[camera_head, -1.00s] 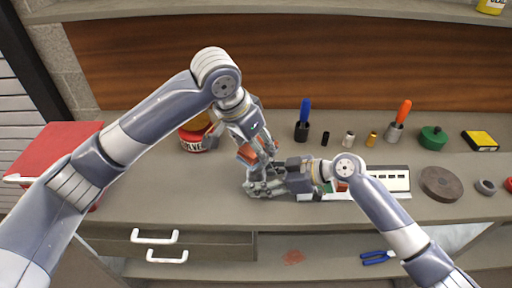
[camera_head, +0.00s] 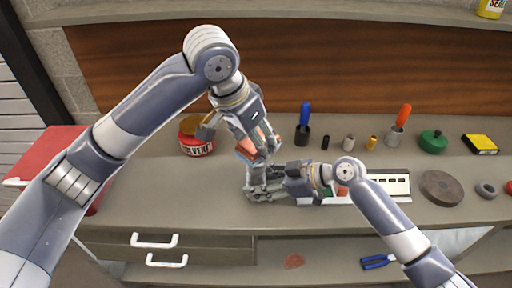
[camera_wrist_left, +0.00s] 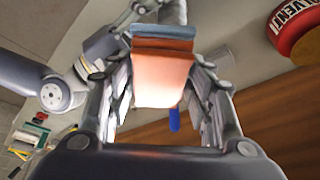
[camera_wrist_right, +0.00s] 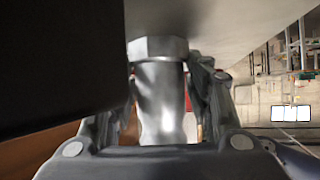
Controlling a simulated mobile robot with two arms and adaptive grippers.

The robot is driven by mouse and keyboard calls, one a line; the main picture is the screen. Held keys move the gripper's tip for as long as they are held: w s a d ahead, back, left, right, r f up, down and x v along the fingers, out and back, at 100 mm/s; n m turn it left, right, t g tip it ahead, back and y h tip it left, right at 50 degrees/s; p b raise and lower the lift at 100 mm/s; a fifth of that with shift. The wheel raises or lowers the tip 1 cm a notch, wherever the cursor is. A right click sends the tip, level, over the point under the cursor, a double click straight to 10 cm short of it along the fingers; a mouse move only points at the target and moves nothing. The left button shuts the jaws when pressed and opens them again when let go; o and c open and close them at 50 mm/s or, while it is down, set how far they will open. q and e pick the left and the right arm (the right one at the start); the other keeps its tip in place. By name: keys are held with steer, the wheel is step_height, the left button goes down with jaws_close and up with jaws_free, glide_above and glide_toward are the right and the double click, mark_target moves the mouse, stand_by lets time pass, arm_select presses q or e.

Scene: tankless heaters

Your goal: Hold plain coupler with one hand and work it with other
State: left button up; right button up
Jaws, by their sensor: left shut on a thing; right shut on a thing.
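The plain coupler (camera_wrist_right: 160,90) is a shiny metal tube with a hex collar in the right wrist view. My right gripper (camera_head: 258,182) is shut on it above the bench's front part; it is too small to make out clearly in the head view. My left gripper (camera_head: 262,145) is just above and behind the right one. It is shut on a folded salmon-orange pad with a blue layer (camera_wrist_left: 163,75). Whether the pad touches the coupler I cannot tell. A large dark shape hides the left side of the right wrist view.
A blue-handled tool (camera_head: 304,120), small fittings, an orange-handled tool (camera_head: 402,118), a green can (camera_head: 433,141) and a brown disc (camera_head: 440,186) stand to the right. A white tray (camera_head: 392,184) lies behind my right arm. The bench's left front is clear.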

arm_select(q)
steer(key=shift+r, duration=1.7)
